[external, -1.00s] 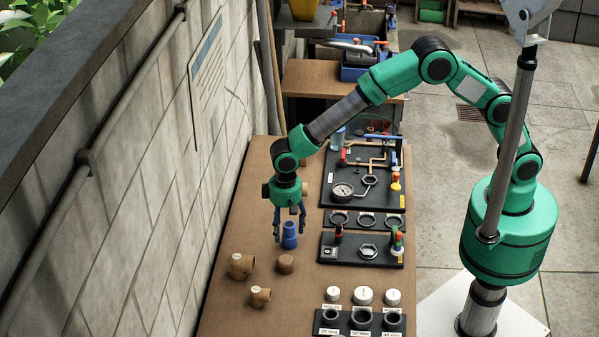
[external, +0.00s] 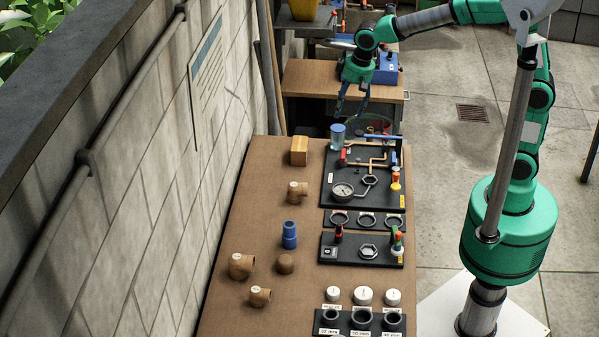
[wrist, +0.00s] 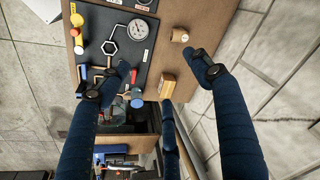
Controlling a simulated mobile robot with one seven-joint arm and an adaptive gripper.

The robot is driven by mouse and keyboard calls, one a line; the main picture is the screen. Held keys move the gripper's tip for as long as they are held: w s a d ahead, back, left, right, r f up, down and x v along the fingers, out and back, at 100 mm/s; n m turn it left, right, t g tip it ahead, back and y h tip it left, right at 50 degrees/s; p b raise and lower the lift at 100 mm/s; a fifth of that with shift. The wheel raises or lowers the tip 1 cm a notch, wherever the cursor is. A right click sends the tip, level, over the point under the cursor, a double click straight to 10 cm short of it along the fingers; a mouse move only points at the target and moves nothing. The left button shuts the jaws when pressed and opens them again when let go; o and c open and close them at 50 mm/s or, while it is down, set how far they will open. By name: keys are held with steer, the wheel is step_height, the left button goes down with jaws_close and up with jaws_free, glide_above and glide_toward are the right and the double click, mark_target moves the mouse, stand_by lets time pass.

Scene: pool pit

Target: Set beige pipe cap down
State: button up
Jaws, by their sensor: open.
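The cap that best fits the beige pipe cap is a small tan-brown round piece (external: 285,263); it stands on the brown workbench (external: 222,306) in the external view, right of a tan elbow fitting (external: 241,265). My gripper (external: 350,112) is open and empty, in the air at the bench's far end, well away from the cap. In the wrist view its spread fingers (wrist: 166,72) show nothing held between them. The cap cannot be made out in the wrist view.
A blue coupling (external: 290,235), a wooden block (external: 299,151) and more tan fittings (external: 297,192) stand on the bench. Black panels (external: 334,197) with gauge and valves line its right side. White caps (external: 363,295) stand at the front. A stone wall (external: 150,200) borders the left.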

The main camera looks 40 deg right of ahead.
steer(key=s+d+r+m+t, duration=0.1)
steer(key=s+d+r, duration=0.25)
steer(key=d, duration=0.55)
steer(key=s+d+r+t, duration=0.15)
steer(key=s+d, duration=0.35)
steer(key=d, duration=0.5)
steer(key=s+d+r+m, duration=0.1)
steer(key=s+d+r, duration=0.25)
steer(key=d, duration=0.55)
steer(key=s+d+f+h, duration=0.1)
steer(key=s+d+f, duration=0.1)
steer(key=s+d, duration=0.4)
steer(key=s+t, duration=0.1)
steer(key=s, duration=0.2)
steer(key=shift+d+f, duration=0.25)
steer(key=shift+d, duration=0.15)
step_height(320, 180, down, 4)
steer(key=b, duration=0.4)
steer(key=shift+f, duration=0.25)
